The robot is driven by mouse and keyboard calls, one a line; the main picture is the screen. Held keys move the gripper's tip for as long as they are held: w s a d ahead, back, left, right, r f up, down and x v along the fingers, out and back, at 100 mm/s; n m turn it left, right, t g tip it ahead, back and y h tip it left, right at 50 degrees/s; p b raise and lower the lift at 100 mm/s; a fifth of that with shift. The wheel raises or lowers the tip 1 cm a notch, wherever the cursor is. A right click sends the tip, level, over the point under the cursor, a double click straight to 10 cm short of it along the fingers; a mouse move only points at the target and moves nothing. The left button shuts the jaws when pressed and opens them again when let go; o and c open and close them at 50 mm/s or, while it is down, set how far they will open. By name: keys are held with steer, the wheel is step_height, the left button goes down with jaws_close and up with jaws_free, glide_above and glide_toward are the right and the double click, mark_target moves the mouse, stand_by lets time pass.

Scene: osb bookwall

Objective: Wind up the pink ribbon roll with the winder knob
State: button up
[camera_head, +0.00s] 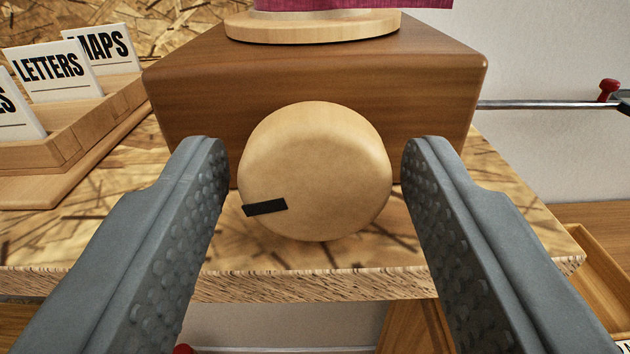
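The winder knob (320,165) is a round, pale wooden disc on the front of a dark brown wooden block (200,85). A short black mark lies on the knob's face at lower left. The pink ribbon roll (350,4) shows only its lower edge at the top of the view, above a pale round wooden base (312,27) on the block. My gripper (315,165) is open, with one grey finger on each side of the knob. A gap shows between each finger and the knob.
The block stands on an OSB shelf (300,262) whose front edge runs below the knob. A wooden card holder (90,135) with label cards stands at left. A metal rod with a red knob (609,88) is at right. A wooden tray (600,270) sits lower right.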

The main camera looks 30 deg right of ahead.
steer(key=c, duration=0.7)
steer(key=shift+m, duration=0.3)
steer(key=shift+m, duration=2.7)
steer(key=o, duration=1)
